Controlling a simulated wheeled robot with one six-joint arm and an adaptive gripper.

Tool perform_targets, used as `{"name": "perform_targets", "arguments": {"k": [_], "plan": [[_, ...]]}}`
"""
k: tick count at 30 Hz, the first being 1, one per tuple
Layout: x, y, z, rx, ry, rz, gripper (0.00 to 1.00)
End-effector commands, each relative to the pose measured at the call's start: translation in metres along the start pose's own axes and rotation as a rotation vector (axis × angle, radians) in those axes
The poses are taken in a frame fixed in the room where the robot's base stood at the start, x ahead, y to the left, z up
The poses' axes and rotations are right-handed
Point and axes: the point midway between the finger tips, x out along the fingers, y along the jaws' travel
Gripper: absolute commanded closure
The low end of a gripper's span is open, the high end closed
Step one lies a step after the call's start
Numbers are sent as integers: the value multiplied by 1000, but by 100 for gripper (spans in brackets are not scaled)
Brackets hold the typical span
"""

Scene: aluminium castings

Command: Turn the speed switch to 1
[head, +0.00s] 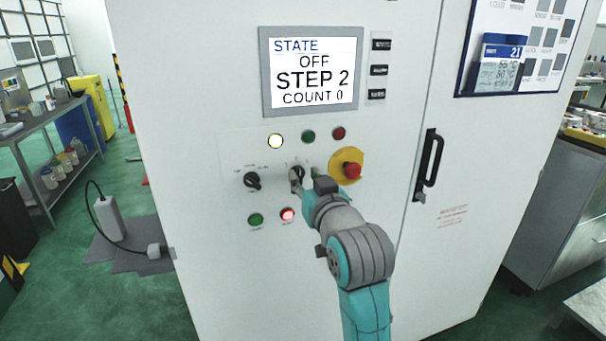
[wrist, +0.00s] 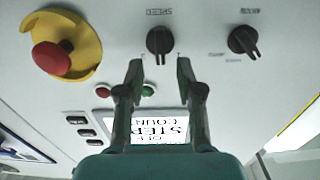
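The speed switch (wrist: 159,40) is a black rotary knob on the white cabinet front, under a label that reads upside down in the wrist view. In the head view the speed switch (head: 297,173) is partly covered by my gripper (head: 305,179). In the wrist view my gripper (wrist: 160,66) is open, one fingertip to each side of the knob's lower end. Clear gaps show between the knob and both fingers. I cannot tell how deep the fingertips reach. The numbers around the knob are too small to read.
A second black knob (head: 252,180) sits left of the speed switch, and a red emergency button (head: 352,170) on yellow sits right. Lamps and buttons lie above and below. The screen (head: 312,71) reads STATE OFF, STEP 2, COUNT 0. A black door handle (head: 428,165) stands farther right.

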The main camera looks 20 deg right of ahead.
Motion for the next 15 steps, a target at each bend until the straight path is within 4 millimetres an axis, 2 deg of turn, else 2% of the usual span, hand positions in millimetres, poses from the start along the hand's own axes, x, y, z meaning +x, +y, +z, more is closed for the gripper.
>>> {"name": "perform_targets", "arguments": {"k": [6, 15], "plan": [[20, 0, 0, 0, 0, 0, 64], [23, 0, 0, 0, 1, 0, 64]]}}
